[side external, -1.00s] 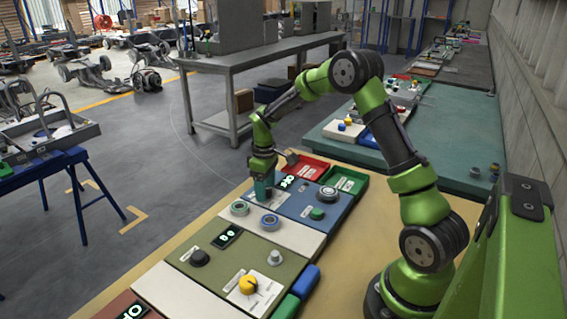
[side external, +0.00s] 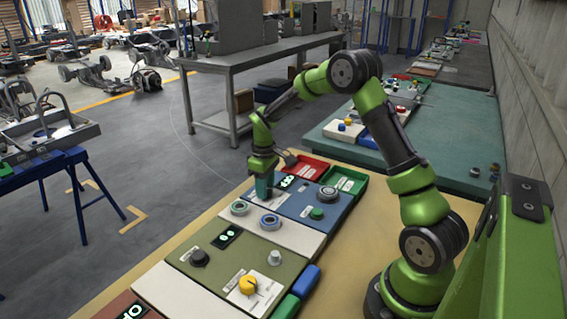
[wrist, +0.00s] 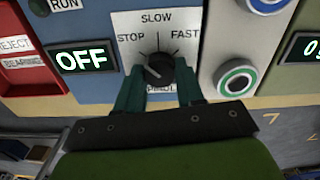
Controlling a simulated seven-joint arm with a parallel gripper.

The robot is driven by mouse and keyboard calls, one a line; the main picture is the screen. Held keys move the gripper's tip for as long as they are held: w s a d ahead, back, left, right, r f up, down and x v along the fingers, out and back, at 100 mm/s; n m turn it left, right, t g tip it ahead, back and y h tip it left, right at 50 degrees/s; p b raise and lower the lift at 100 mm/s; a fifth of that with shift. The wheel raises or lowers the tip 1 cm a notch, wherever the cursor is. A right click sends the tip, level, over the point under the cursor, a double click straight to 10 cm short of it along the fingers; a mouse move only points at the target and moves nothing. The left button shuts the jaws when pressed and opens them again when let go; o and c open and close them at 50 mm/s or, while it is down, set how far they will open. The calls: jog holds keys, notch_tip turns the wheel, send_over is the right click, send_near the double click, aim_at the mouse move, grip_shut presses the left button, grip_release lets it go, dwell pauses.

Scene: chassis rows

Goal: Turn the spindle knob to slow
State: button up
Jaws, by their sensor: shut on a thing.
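The spindle knob (wrist: 160,67) is a dark round knob on a white dial plate (wrist: 186,20) marked STOP, SLOW and FAST in the wrist view. A pale mark shows on the knob's lower left, but I cannot tell surely which label the knob points to. My gripper (wrist: 159,84) is shut on the knob, with one teal finger on each side. In the side view my gripper (side external: 263,190) points down at the blue panel (side external: 298,208) and hides the knob. The display (wrist: 83,60) beside the dial reads OFF.
A round button with a green-blue ring (wrist: 236,79) sits right of the dial. A red REJECT bin (wrist: 25,65) is at left. In the side view, a green panel (side external: 203,278) with a yellow knob (side external: 248,284) lies nearer the camera.

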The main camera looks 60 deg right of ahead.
jog(key=m, duration=0.4)
jog(key=shift+r+m, duration=0.1)
jog(key=shift+m, duration=2.2)
jog(key=o, duration=1)
jog(key=shift+o, duration=0.2)
notch_tip(320, 180, up, 17)
